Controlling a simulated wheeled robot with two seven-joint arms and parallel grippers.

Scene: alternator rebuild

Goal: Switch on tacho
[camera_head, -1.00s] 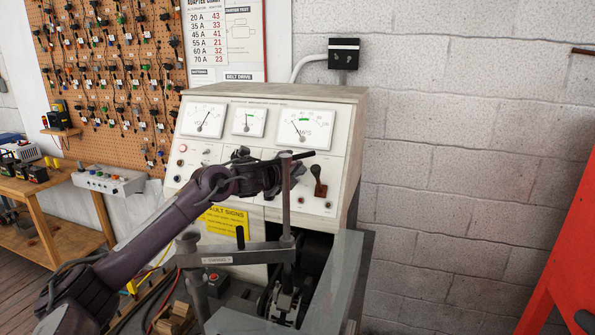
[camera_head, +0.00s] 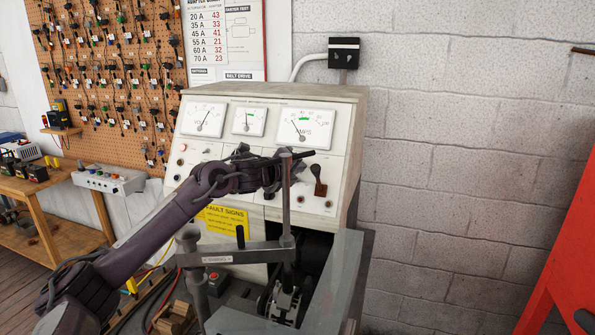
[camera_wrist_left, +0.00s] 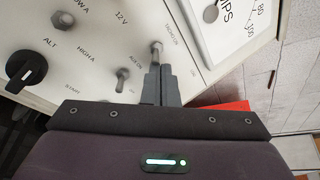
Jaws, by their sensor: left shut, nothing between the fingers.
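The tacho toggle (camera_wrist_left: 156,48) is a small metal lever on the cream panel, beside small print that seems to read TACHO, in the left wrist view. My left gripper (camera_wrist_left: 157,70) is shut and empty. Its fingertips are right at this lever, just below it in the picture; I cannot tell whether they touch. In the head view my left gripper (camera_head: 272,175) is in front of the panel (camera_head: 188,155), partly behind an upright post, and hides the toggle. My right gripper is not in view.
A second toggle (camera_wrist_left: 122,74) is close left of the fingers, with a black rotary knob (camera_wrist_left: 27,70) farther left. An upright metal post (camera_head: 286,200) and a horizontal bar (camera_head: 232,253) stand before the panel. A brown-handled lever (camera_head: 319,182) is to the right.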

